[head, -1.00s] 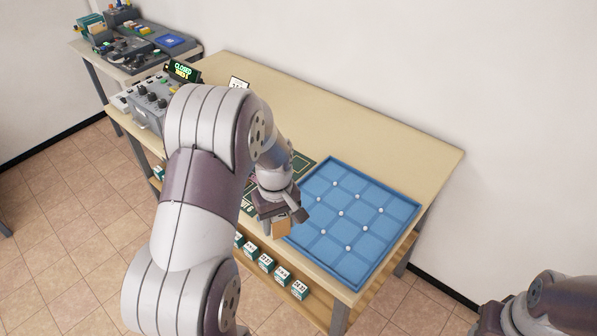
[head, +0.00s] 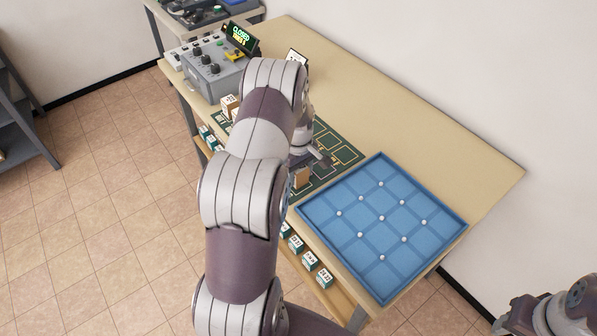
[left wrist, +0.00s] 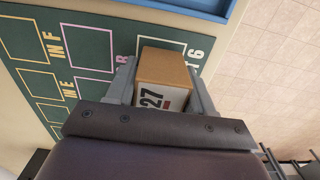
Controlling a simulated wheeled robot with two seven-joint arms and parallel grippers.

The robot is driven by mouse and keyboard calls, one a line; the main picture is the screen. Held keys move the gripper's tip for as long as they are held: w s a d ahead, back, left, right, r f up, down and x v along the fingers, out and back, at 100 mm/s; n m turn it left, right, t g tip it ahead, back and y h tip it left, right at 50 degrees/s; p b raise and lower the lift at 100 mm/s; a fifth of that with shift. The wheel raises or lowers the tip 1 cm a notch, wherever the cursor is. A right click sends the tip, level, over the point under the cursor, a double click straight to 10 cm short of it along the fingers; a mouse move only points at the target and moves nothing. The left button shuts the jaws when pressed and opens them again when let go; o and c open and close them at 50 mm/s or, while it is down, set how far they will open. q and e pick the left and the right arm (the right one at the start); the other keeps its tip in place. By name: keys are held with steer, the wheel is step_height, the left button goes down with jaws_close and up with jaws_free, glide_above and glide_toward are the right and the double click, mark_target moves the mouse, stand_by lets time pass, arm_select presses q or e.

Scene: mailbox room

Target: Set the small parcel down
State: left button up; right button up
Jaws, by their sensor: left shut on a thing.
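The small parcel is a brown box with a white label reading 27, clear in the left wrist view (left wrist: 165,75). My left gripper (left wrist: 163,85) is shut on it, one finger on each side. In the head view the parcel (head: 302,178) shows as a small brown patch below my left gripper (head: 308,168), by the table's front edge. The green mat (head: 338,155) with marked rectangles lies under and beside it; the mat also shows in the left wrist view (left wrist: 95,40). I cannot tell whether the parcel touches the mat. My right gripper is not clearly seen; part of my right arm shows lower right.
A blue tray (head: 448,233) with a grid and several white balls lies right of the mat. A grey control box (head: 213,68) with a "CLOSED" sign (head: 241,38) stands at the left. Several labelled boxes (head: 309,261) sit on a shelf below.

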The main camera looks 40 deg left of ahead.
arm_select(q)
steer(key=shift+f, duration=0.35)
steer(key=shift+w+a+f, duration=0.15)
steer(key=shift+a+f, duration=0.05)
steer(key=shift+f, duration=0.2)
steer(key=o, duration=1.1)
steer(key=shift+d, duration=0.1)
